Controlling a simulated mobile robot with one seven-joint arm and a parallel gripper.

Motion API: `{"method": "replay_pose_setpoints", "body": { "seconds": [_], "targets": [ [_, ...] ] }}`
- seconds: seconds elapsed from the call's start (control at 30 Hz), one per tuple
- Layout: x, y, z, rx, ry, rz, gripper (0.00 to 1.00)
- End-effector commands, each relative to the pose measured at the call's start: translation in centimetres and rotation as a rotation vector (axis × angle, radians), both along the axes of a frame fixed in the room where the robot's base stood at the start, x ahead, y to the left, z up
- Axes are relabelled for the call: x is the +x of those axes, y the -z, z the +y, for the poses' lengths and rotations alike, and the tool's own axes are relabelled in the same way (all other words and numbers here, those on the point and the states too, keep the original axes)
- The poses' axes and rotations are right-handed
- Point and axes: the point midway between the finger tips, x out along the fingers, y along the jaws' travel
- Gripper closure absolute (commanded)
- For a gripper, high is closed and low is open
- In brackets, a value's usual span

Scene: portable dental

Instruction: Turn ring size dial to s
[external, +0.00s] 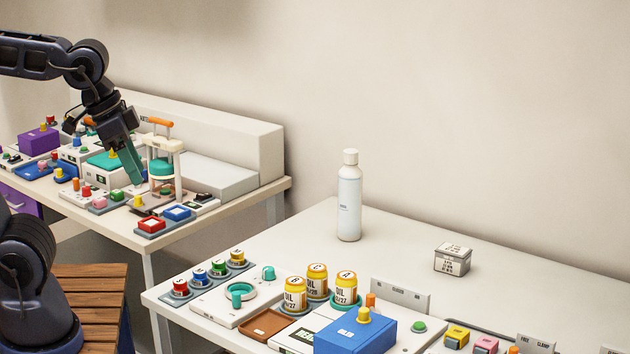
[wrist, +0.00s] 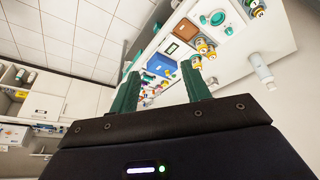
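No dial labelled ring size can be read in either view. My gripper (external: 134,174) points down over the back-left table, near the orange-handled press, far from that panel. In the wrist view its two green fingers (wrist: 161,85) stand apart with nothing between them.
Several oil bottles (external: 317,280) and a blue box (external: 355,332) stand right of the panel. A white bottle (external: 349,200) and a small tin (external: 453,258) stand farther back.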

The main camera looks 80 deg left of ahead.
Motion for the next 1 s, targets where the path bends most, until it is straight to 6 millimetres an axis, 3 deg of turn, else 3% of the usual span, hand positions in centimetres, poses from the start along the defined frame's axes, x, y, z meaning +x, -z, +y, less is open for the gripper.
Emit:
{"method": "replay_pose_setpoints", "body": {
  "seconds": [0.57, 1.0],
  "targets": [
    [11.4, 3.4, 6.1, -0.214, -0.434, 0.147, 0.53],
    [18.9, 9.5, 13.2, -0.301, -0.807, 0.241, 0.53]
  ]
}}
